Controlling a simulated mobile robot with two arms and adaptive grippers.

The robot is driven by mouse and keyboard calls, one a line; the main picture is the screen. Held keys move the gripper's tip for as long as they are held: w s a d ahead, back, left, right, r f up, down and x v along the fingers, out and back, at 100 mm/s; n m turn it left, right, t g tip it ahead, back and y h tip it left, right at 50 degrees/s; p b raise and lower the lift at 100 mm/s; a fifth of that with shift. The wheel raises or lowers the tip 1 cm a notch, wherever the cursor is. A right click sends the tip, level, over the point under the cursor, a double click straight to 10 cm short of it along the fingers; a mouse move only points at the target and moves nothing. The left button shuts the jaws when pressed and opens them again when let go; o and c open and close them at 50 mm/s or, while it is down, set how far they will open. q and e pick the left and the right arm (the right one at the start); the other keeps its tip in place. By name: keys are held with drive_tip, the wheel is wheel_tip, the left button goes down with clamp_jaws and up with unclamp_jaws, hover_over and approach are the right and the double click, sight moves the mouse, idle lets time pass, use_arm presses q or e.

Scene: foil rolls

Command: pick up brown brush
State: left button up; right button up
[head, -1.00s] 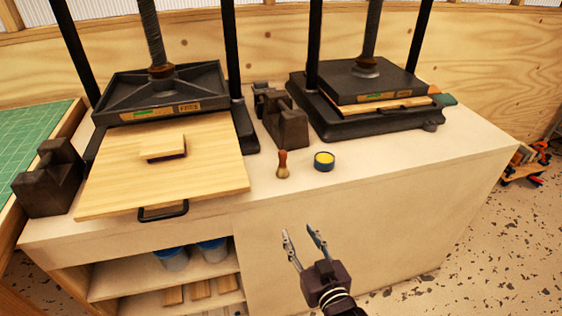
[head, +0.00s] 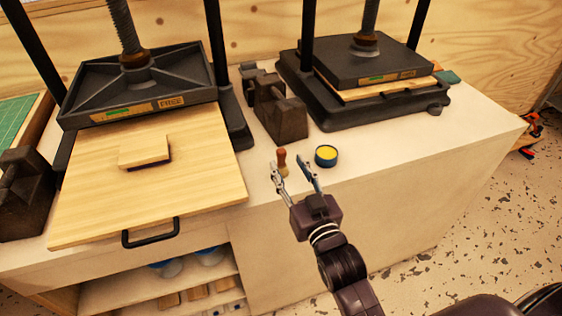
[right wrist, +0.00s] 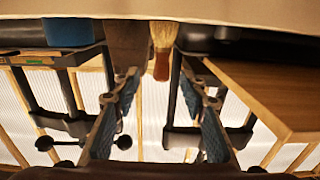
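The brown brush (head: 282,158) stands upright on the white bench top, close to its front edge, with its rounded brown handle up. Its lower part is partly hidden by a finger in the head view. In the upside-down right wrist view the brush (right wrist: 162,48) shows pale bristles against the bench and the handle hanging down the picture. My right gripper (head: 288,168) is open and empty at the bench's front edge, just in front of the brush. In the right wrist view the brush appears between the spread fingers (right wrist: 158,82), beyond their tips. My left gripper is not in view.
A round tin with a yellow top (head: 326,154) stands just right of the brush. A dark heavy block (head: 281,112) stands behind it. A wooden board (head: 205,170) with a black handle lies left, under a press. Another press (head: 370,85) stands at the back right.

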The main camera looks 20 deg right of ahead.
sight(283, 157)
drive_tip(key=shift+w+a+r+p, duration=0.1)
drive_tip(key=shift+w+r+p, duration=0.1)
drive_tip(key=shift+w, duration=0.45)
drive_tip(key=shift+w+a+r+p, duration=0.1)
drive_tip(key=shift+w+r+p, duration=0.1)
drive_tip(key=shift+w, duration=0.4)
drive_tip(key=shift+w+f, duration=0.15)
drive_tip(key=shift+w, duration=1.2)
drive_tip(key=c, duration=0.5)
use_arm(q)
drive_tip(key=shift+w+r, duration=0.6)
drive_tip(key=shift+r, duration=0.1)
use_arm(e)
clamp_jaws()
